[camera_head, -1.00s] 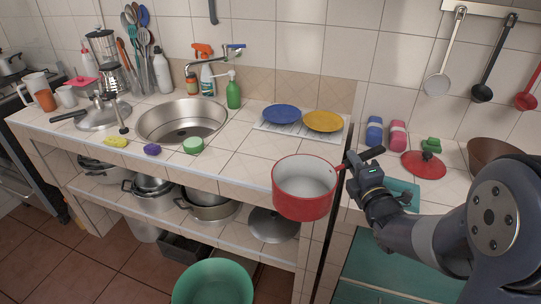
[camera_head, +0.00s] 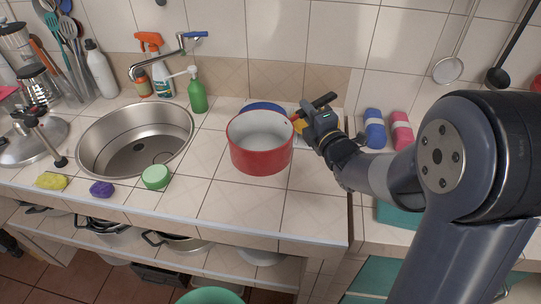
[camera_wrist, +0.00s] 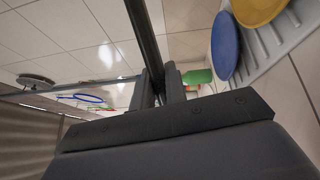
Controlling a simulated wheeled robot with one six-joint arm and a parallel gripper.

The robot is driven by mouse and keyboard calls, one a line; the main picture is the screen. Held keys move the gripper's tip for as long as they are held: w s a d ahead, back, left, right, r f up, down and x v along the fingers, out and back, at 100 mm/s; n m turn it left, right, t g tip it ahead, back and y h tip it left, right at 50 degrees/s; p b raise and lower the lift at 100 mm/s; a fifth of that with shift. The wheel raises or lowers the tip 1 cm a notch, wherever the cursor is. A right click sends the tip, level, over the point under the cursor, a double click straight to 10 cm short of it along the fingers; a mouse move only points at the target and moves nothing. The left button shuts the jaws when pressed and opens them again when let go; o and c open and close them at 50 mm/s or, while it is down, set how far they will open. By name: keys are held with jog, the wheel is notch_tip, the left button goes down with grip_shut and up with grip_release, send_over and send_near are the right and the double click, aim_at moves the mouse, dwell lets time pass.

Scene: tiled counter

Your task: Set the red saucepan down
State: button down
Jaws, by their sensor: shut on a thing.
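The red saucepan (camera_head: 260,158) is upright over the tiled counter (camera_head: 228,205), right of the sink. It looks empty inside. I cannot tell whether its base touches the tiles. My gripper (camera_head: 308,124) is at the pan's right side, shut on its handle (camera_head: 322,101). In the wrist view the dark handle (camera_wrist: 143,32) runs between the two fingers of my gripper (camera_wrist: 158,85). The pan's body is not seen in that view.
A blue plate (camera_head: 262,106) sits just behind the pan; it (camera_wrist: 225,45) and a yellow plate (camera_wrist: 257,8) show in the wrist view on a rack (camera_wrist: 272,42). Tiles in front are clear.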

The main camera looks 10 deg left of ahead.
notch_tip(320, 180, down, 9)
jog(key=shift+d+r+p, duration=0.1)
jog(key=shift+p, duration=0.25)
jog(key=shift+f, duration=0.2)
jog(key=c, duration=1.4)
grip_release()
jog(key=shift+c, duration=0.2)
jog(key=shift+r, duration=0.15)
jog(key=b+v, duration=0.3)
jog(key=v, duration=0.8)
jog(key=shift+s, duration=0.1)
jog(key=shift+s+d, duration=0.25)
jog(key=shift+s, duration=0.15)
